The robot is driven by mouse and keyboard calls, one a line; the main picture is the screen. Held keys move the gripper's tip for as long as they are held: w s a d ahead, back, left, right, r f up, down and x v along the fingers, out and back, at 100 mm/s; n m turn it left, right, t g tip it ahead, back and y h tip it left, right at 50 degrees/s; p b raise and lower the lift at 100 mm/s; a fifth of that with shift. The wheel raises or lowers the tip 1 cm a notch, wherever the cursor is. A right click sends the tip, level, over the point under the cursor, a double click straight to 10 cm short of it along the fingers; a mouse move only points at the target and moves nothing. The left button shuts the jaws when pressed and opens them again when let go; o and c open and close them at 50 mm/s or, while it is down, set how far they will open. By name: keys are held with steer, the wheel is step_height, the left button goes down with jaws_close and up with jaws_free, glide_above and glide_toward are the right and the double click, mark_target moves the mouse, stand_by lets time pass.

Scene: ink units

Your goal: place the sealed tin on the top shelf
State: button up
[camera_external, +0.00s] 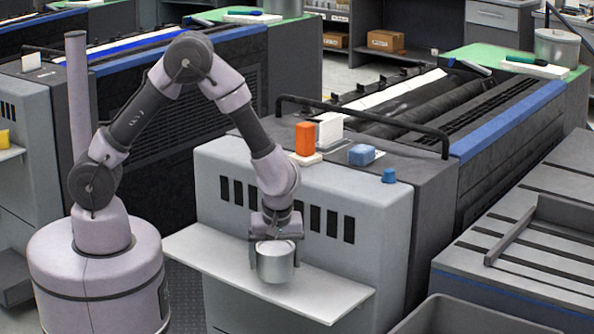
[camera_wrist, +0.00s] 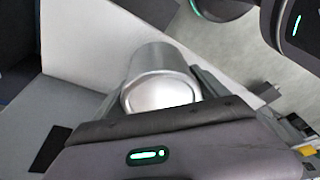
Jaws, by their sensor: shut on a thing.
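The sealed tin (camera_external: 275,266) is a plain silver cylinder, held upright at the front ledge of the grey ink unit. My gripper (camera_external: 276,240) is above it, pointing down, with its fingers shut on the tin's upper part. In the wrist view the tin (camera_wrist: 158,75) lies between the two fingers of my gripper (camera_wrist: 160,90). The tin is over the white ledge (camera_external: 335,296); I cannot tell whether its base touches it. Which surface counts as the top shelf is not clear from the pictures.
On top of the unit stand an orange block (camera_external: 305,138), a white block (camera_external: 329,129), a blue block (camera_external: 362,154) and a small blue cap (camera_external: 389,175). A black rail (camera_external: 365,122) runs behind them. The ledge is bare on both sides of the tin.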

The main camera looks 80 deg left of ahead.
steer(key=w, duration=0.6)
steer(key=shift+w+a+f+b, duration=0.25)
steer(key=shift+w+f+b, duration=0.15)
steer(key=shift+w+f, duration=0.15)
steer(key=shift+w, duration=0.1)
step_height(320, 180, down, 3)
steer(key=shift+f+b, duration=0.15)
steer(key=shift+b, duration=0.85)
steer(key=o, duration=1.9)
steer(key=s+d+r+m+t+p, duration=0.1)
steer(key=s+r+m+p, duration=0.15)
steer(key=r, duration=0.95)
steer(key=s+d+r+m+t+p, duration=0.1)
steer(key=s+r+m+p, duration=0.2)
steer(key=r, duration=0.8)
steer(key=s+r+m+t, duration=0.1)
steer(key=s+r+m, duration=0.2)
steer(key=s+m, duration=0.2)
steer(key=s+a+r+m+t, duration=0.1)
steer(key=s+r+m, duration=0.2)
steer(key=s+m, duration=0.3)
steer(key=s+a+r+m+t+h, duration=0.1)
steer(key=s+r+m+t, duration=0.1)
steer(key=s+m, duration=0.4)
steer(key=shift+s+a+r, duration=0.15)
steer(key=shift+s+r, duration=0.75)
steer(key=shift+s, duration=0.2)
